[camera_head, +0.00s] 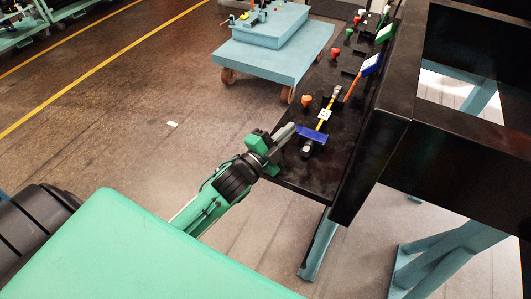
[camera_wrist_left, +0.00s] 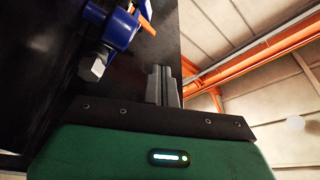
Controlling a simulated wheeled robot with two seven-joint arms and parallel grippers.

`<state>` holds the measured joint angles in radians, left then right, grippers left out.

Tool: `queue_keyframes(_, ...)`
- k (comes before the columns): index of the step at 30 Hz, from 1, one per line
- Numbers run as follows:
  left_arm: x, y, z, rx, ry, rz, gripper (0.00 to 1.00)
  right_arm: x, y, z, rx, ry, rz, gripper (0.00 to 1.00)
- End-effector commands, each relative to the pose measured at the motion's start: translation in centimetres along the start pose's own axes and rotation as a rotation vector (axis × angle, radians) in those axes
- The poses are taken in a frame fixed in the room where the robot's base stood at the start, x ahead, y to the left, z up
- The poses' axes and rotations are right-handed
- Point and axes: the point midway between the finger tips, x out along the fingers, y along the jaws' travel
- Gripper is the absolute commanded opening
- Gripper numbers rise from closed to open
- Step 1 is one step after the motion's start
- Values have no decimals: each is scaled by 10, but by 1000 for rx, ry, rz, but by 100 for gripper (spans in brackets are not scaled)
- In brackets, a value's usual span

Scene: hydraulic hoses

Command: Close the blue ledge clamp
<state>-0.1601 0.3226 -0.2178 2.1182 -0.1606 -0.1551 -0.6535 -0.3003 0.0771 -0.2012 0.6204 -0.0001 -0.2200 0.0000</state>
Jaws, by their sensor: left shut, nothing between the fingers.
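The blue ledge clamp (camera_head: 315,135) is on the black ledge (camera_head: 290,172), near its front end. A dark fitting sits just below it. My left gripper (camera_head: 287,132) has its fingers together and empty, with their tips just left of the clamp's blue part. In the left wrist view the blue clamp (camera_wrist_left: 121,29) is at upper left, with a grey metal hex end below it. The shut fingers of my left gripper (camera_wrist_left: 165,84) are to the right of it, with a gap in the picture. I cannot tell how far the clamp is open. My right gripper is not in view.
A yellow hose with a white tag (camera_head: 324,114) runs up from near the clamp. An orange knob (camera_head: 307,100) and other fittings stand farther along the ledge. A blue cart (camera_head: 273,60) stands behind. The floor left of the ledge is mostly clear.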

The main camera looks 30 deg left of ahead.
Motion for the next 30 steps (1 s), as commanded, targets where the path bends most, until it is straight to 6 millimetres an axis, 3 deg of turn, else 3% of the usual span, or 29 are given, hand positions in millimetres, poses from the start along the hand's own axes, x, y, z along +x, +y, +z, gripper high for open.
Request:
queue_keyframes(6, -42, 4, 1, 1, 0, 2, 0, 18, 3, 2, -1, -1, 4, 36)
queue_keyframes(15, -83, 2, 1, 1, -1, 1, 0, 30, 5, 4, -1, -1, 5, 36)
queue_keyframes(30, -94, 0, 0, 1, 1, 0, 0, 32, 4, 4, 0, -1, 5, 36)
